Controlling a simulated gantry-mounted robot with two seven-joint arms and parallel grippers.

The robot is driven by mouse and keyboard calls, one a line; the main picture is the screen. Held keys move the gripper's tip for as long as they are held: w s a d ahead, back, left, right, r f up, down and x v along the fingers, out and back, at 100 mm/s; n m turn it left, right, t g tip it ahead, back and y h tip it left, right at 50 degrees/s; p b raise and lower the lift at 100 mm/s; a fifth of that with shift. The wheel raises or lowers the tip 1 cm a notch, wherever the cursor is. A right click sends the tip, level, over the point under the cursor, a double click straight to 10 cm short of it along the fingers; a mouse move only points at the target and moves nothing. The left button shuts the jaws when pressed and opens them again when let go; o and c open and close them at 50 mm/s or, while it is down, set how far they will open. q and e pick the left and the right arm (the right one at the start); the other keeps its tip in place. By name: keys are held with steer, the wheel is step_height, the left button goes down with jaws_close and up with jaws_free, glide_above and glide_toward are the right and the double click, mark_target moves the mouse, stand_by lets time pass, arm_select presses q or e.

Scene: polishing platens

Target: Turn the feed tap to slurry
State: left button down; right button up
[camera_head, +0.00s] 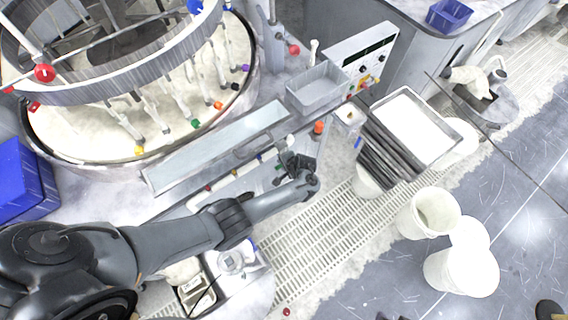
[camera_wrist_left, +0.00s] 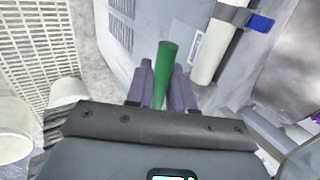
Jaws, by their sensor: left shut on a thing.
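A green bar-like handle (camera_wrist_left: 165,70) stands between the two purple-grey fingers of my left gripper (camera_wrist_left: 160,80) in the left wrist view. The fingers are shut on it, and its far end sticks out past them. A white pipe (camera_wrist_left: 209,60) with a blue lever (camera_wrist_left: 261,22) runs to the right of the handle in the wrist view. I cannot read any tap label. My right gripper is not in view.
A large round platen machine (camera_head: 90,130) fills the back left. A grey bin (camera_head: 316,90) and a control panel (camera_head: 362,62) stand behind the gripper. A white-filled tray (camera_head: 410,125) and white buckets (camera_head: 430,212) are to the right. Floor grating (camera_head: 330,220) lies in front.

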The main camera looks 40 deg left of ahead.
arm_select(q)
steer(key=c, duration=1.1)
jaws_free()
steer(key=shift+f, duration=0.1)
steer(key=shift+d+r+p, duration=0.25)
steer(key=shift+r+p, duration=0.05)
steer(key=shift+r, duration=0.3)
steer(key=p+v, duration=0.3)
steer(key=v, duration=0.6)
steer(key=shift+s+d+r, duration=0.15)
steer(key=shift+s+r, duration=0.05)
steer(key=shift+r, duration=0.05)
steer(key=shift+s+f, duration=0.1)
